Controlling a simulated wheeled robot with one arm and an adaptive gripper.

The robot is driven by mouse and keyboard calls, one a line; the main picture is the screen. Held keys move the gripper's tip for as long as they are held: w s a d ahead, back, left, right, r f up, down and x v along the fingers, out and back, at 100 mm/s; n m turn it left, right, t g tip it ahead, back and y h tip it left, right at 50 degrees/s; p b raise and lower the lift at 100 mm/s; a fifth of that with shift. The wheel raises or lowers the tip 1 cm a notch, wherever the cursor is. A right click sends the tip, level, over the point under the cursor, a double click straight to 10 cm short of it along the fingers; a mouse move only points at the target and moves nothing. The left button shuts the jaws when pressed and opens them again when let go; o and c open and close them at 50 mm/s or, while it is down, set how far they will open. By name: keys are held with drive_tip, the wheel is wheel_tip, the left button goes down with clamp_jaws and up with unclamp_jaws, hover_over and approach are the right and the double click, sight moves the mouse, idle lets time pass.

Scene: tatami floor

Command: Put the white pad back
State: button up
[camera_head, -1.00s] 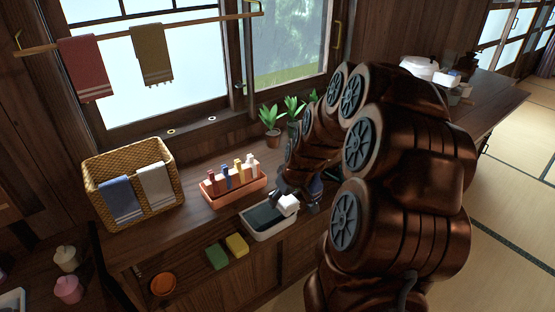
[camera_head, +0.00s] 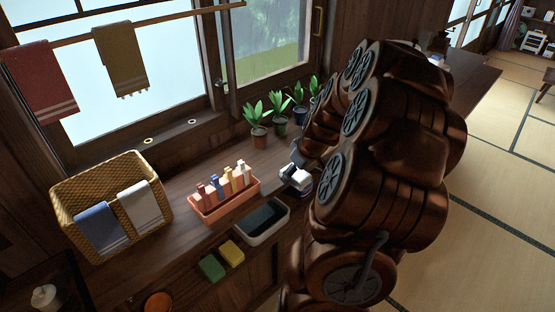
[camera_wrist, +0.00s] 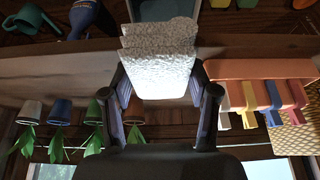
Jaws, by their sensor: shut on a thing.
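The white pad (camera_wrist: 160,62) is a thick, rough-textured block. My gripper (camera_wrist: 158,85) is shut on it, with a finger at each side in the wrist view. In the head view the pad (camera_head: 293,177) is held beyond the back right of a pale tray (camera_head: 251,239) with a dark inside, apart from it. My arm hides much of the gripper there. A green pad (camera_head: 211,267) and a yellow pad (camera_head: 232,253) lie side by side, left of the tray at the counter's front.
An orange box (camera_head: 215,215) of several colored bottles stands left of the pad. A wicker basket (camera_head: 70,195) with draped cloths is further left. Several potted plants (camera_head: 256,133) stand behind, by the window. Bare counter (camera_head: 185,190) lies between basket and box.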

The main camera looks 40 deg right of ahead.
drive_tip(key=p, duration=0.3)
hover_over(276, 166)
drive_tip(key=s, duration=0.1)
drive_tip(key=shift+d+f, duration=0.15)
drive_tip(key=shift+f, duration=0.4)
wheel_tip(276, 166, down, 3)
drive_tip(key=shift+s+p, duration=0.15)
drive_tip(key=shift+p, duration=0.5)
drive_tip(key=shift+f, duration=0.3)
drive_tip(key=shift+f, duration=0.15)
drive_tip(key=o, duration=1.1)
